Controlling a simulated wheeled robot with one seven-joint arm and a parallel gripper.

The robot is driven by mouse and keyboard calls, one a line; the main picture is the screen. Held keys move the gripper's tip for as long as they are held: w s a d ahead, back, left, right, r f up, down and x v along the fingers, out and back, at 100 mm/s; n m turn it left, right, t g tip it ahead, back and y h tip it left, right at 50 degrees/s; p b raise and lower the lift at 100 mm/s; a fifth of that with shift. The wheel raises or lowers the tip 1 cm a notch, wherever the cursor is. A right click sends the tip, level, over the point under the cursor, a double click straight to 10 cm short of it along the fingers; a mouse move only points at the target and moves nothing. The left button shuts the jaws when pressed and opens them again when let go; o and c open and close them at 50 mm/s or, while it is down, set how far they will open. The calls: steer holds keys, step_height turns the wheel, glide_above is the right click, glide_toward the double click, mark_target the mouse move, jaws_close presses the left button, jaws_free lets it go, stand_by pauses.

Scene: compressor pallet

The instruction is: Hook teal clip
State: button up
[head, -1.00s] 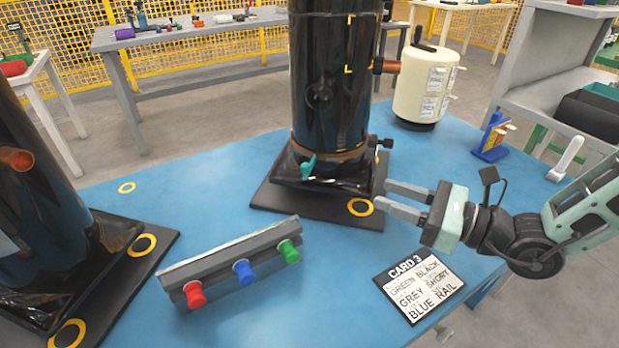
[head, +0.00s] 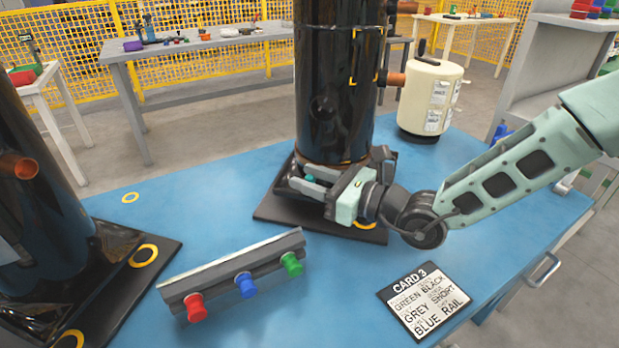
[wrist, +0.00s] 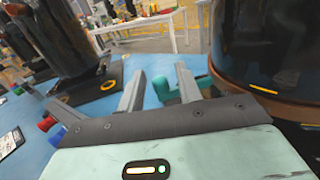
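The teal clip (head: 310,178) is at the base of the tall black compressor (head: 335,95) in the head view, mostly covered by my gripper. In the wrist view the teal clip (wrist: 163,91) shows partly between the fingers, and another part of it shows to the right of the right finger, close to the compressor. My gripper (head: 296,176) is low beside the compressor's front, fingers pointing left. In the wrist view my gripper (wrist: 161,70) is open with a clear gap between its fingers. Whether a finger touches the clip I cannot tell.
A grey rail (head: 232,264) with red, blue and green knobs lies in front on the blue table (head: 340,290). A card (head: 424,298) lies to its right. A cream tank (head: 428,97) stands behind right. A second black compressor (head: 40,190) stands at left.

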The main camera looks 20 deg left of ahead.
steer(key=shift+a, duration=0.25)
jaws_close()
